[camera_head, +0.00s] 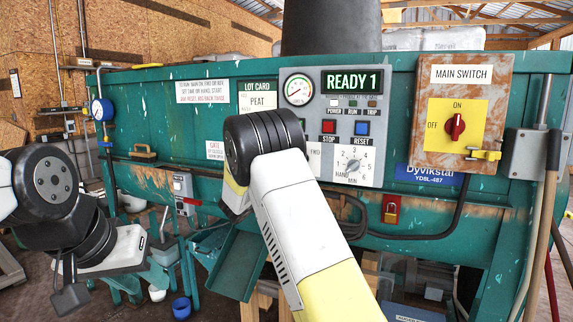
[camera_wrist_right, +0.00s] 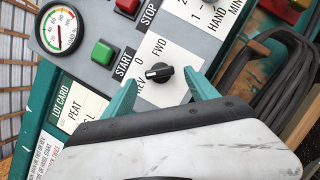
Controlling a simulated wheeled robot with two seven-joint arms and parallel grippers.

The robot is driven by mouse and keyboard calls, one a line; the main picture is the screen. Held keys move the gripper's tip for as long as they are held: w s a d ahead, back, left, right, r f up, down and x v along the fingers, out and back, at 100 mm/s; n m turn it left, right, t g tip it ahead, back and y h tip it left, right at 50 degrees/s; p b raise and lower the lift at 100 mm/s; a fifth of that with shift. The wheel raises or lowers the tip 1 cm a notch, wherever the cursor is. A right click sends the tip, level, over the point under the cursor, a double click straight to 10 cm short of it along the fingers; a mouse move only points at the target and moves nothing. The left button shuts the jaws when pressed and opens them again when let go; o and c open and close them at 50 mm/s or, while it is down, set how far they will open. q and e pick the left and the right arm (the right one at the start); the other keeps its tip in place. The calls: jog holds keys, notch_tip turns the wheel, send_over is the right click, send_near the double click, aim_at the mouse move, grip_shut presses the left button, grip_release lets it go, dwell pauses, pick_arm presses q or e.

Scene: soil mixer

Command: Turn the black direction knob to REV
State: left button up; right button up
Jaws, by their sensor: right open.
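The black direction knob (camera_wrist_right: 159,72) shows in the right wrist view on a white plate marked FWD, 0 and REV. Its pale pointer mark faces left in that view, near the 0; I cannot read its exact setting. My right gripper (camera_wrist_right: 162,92) is open, with one teal finger on each side of the knob and gaps to it. Whether the fingertips reach the knob's depth is unclear. In the head view, my right arm hides the knob and right gripper. My left gripper (camera_head: 158,262) is at the lower left, away from the panel; its teal fingers blend into the machine.
The grey control panel (camera_head: 372,120) carries a green START button (camera_wrist_right: 103,52), a red STOP button (camera_head: 328,126), a blue RESET button (camera_head: 361,128) and a gauge (camera_head: 298,89). Its display (camera_head: 351,81) reads READY 1. A red main switch (camera_head: 455,127) sits right.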

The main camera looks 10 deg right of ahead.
jog(key=v, duration=0.4)
jog(key=shift+s+a+f, duration=0.1)
jog(key=shift+s+a, duration=0.1)
jog(key=shift+a, duration=0.05)
jog(key=shift+d, duration=0.1)
jog(key=s+d+f+m+g+y, duration=0.25)
jog(key=s+d+m+g, duration=0.2)
jog(key=s+d, duration=0.35)
jog(key=s+d+f+m+g+y, duration=0.25)
jog(key=s+d+g, duration=0.25)
jog(key=s, duration=0.5)
jog(key=s+a+f+m+y, duration=0.1)
jog(key=s+a+m+y, duration=0.15)
jog(key=s, duration=0.35)
jog(key=s+a+f+m+y, duration=0.1)
jog(key=s+y, duration=0.3)
jog(key=s, duration=0.1)
jog(key=s+a+r+m+t+y, duration=0.2)
jog(key=s+a+m+y, duration=0.2)
jog(key=s+a+y, duration=0.3)
jog(key=s+a, duration=0.4)
jog(key=shift+a+t, duration=0.2)
jog(key=shift+t, duration=0.15)
jog(key=shift+r, duration=0.15)
